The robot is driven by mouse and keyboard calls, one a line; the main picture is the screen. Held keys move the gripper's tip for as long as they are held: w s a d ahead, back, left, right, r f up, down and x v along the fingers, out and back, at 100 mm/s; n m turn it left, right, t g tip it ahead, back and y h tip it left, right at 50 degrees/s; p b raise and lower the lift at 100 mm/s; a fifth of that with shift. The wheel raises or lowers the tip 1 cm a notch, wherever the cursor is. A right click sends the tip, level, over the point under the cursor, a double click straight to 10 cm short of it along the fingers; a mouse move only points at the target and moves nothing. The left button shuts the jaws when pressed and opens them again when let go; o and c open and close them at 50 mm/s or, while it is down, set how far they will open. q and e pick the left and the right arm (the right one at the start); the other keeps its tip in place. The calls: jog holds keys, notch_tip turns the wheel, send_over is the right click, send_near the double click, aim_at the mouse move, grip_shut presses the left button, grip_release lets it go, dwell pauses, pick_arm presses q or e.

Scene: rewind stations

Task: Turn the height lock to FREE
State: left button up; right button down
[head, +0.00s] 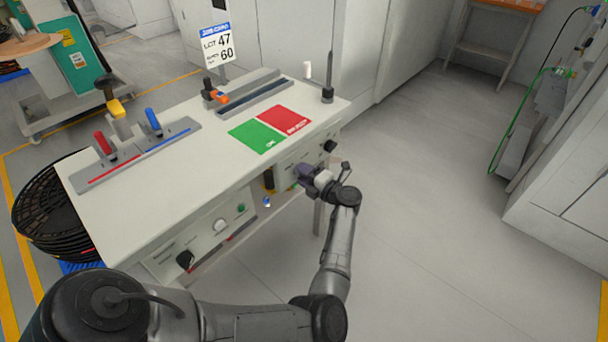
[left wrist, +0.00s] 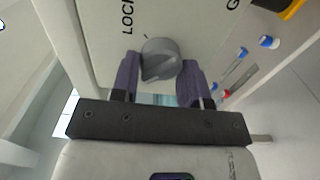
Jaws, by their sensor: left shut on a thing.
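In the left wrist view a round grey knob (left wrist: 161,52) with a raised grip bar sits on a pale panel. A short dark mark is on the panel near the knob. My left gripper (head: 304,174) is at the front panel of the white bench in the head view, near its right end. Its purple fingers are on both sides of the knob and shut on it. The gripper hides the knob in the head view. No FREE label is readable. My right gripper is not in view.
The white bench (head: 212,176) carries a green pad (head: 257,137), a red pad (head: 285,120) and slotted rails with red, blue and orange handles. Black knobs (head: 185,259) and a white button (head: 220,225) are on its front.

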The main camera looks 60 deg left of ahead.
pick_arm(q)
jog(key=o, duration=0.9)
jog(key=p+v, duration=0.3)
jog(key=v, duration=1.1)
